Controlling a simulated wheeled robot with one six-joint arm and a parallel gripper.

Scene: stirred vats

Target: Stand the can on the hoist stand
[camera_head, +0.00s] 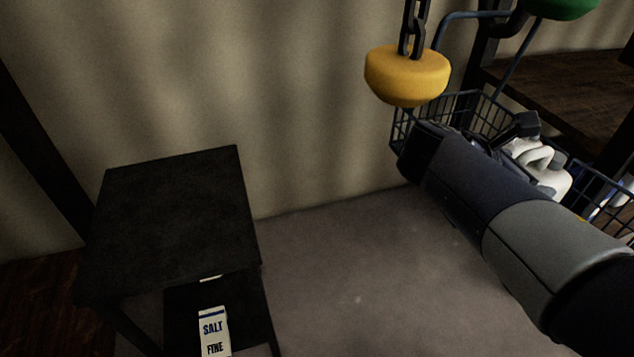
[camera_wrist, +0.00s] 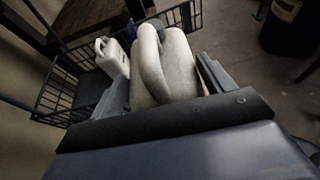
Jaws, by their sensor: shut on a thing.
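A pale can with a looped handle (camera_wrist: 178,62) is between the two fingers of my gripper (camera_wrist: 165,82) in the wrist view, and the gripper is shut on it. In the head view the pale can (camera_head: 548,176) shows beyond my forearm, partly hidden by it, at the wire basket. Its base is hidden, so I cannot tell whether it touches the basket. A black square stand (camera_head: 175,215) with a bare top is at left in the head view, well apart from my gripper; it may be the hoist stand.
A wire basket (camera_head: 463,106) is at right, with another white jug (camera_wrist: 113,62) at it. A yellow block (camera_head: 407,76) hangs on a chain above my wrist. A salt box (camera_head: 213,330) is on the stand's lower shelf. Floor between stand and basket is clear.

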